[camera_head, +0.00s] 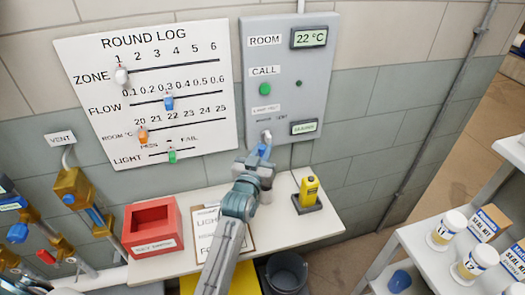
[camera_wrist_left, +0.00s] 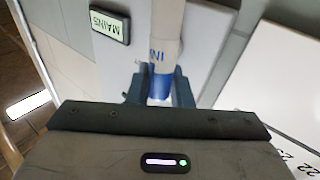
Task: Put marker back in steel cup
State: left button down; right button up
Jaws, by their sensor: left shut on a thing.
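My left gripper (camera_head: 263,152) is up in front of the lower part of the grey wall panel. In the left wrist view its blue fingers (camera_wrist_left: 160,88) are shut on a white cylinder (camera_wrist_left: 168,28) with blue lettering and a blue end. It looks like the marker, but I cannot be sure. In the head view a small white piece (camera_head: 267,135) shows just above the fingertips; I cannot tell if it is the held thing or part of the panel. I cannot make out a steel cup in either view. My right gripper is not in view.
The grey panel (camera_head: 285,75) hangs beside the white round log board (camera_head: 145,85). Below, the table carries a red box (camera_head: 152,226), a clipboard (camera_head: 205,219) and a yellow device (camera_head: 308,190). A grey bucket (camera_head: 287,272) stands underneath. Shelves with tubs (camera_head: 447,228) are at right.

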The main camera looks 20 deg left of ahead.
pick_arm(q)
jog(key=shift+f+b, duration=0.6)
jog(key=shift+f, duration=0.35)
jog(key=shift+f+b, duration=1.95)
jog(key=shift+f, duration=1.35)
jog(key=c, duration=1.2)
grip_release()
